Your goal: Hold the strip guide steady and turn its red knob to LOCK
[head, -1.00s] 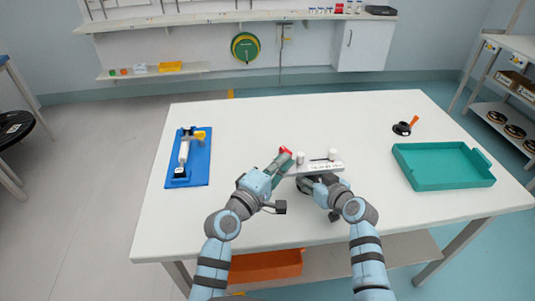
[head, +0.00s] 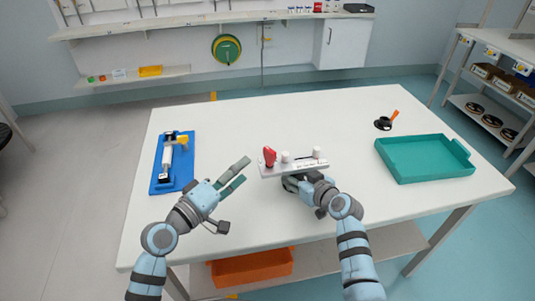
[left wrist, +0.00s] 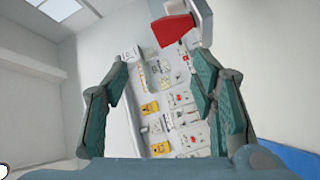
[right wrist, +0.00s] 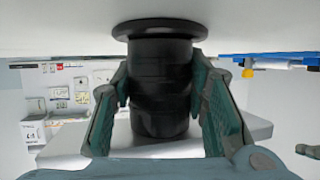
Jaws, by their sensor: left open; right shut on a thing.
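In the left wrist view the knob (left wrist: 174,30) is beyond the fingers, near the top. My left gripper (head: 247,168) is open and empty, just left of the knob and apart from it. My right gripper (head: 292,183) is under the bar, shut on the guide's black round stem (right wrist: 160,85), which shows between its fingers in the right wrist view.
A blue board (head: 159,182) with a yellow-handled tool lies at the table's left. A teal tray (head: 425,168) and a black item with an orange handle (head: 385,123) are at the right. The white table (head: 260,118) is clear behind the guide.

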